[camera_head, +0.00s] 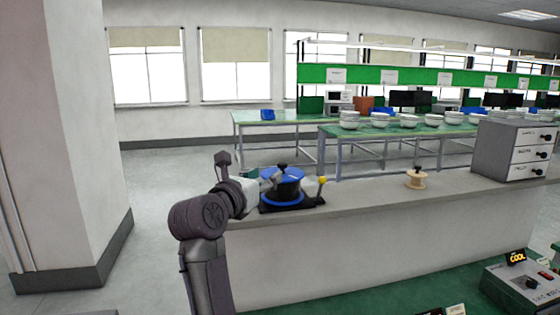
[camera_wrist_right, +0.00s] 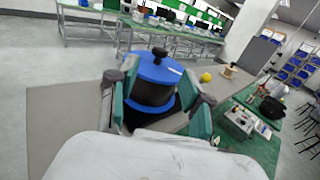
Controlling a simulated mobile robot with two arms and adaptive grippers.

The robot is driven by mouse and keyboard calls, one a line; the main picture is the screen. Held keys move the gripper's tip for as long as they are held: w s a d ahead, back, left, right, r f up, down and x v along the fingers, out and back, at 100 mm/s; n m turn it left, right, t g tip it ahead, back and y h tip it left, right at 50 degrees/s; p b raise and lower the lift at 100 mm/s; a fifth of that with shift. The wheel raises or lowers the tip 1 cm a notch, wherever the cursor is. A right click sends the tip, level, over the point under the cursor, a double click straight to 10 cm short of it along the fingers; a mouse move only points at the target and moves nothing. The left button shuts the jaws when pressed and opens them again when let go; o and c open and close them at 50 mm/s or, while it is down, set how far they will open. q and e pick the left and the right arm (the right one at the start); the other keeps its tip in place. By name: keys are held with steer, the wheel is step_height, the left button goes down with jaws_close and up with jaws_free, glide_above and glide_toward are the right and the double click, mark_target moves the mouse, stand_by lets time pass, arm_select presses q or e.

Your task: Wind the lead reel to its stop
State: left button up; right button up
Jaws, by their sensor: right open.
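The lead reel (camera_head: 289,187) has blue top and bottom flanges, a dark drum and a black knob on top. It stands upright on a black base (camera_head: 304,205) at the left end of the grey counter. A lever with a yellow ball (camera_head: 322,180) rises at the base's right; the ball also shows in the wrist view (camera_wrist_right: 206,77). My right gripper (camera_head: 264,182) is at the reel's left side. In the wrist view its open fingers, with teal pads, appear on either side of the reel (camera_wrist_right: 154,85); I cannot tell whether they touch it. My left gripper is not in view.
A wooden spool (camera_head: 416,180) and a drawer cabinet (camera_head: 512,150) stand farther right on the counter (camera_head: 370,203). A device marked COOL (camera_head: 525,288) sits on a green surface at lower right. The counter is clear between base and spool. A pillar (camera_head: 75,130) is at left.

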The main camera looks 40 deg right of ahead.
mark_target(280, 166)
steer(key=p+x, duration=0.2)
steer(key=x, duration=0.5)
steer(key=shift+d+r, duration=0.1)
steer(key=shift+d, duration=0.25)
steer(key=shift+w+d+p, duration=0.25)
steer(key=shift+d+p, duration=0.05)
steer(key=shift+d, duration=0.15)
jaws_close()
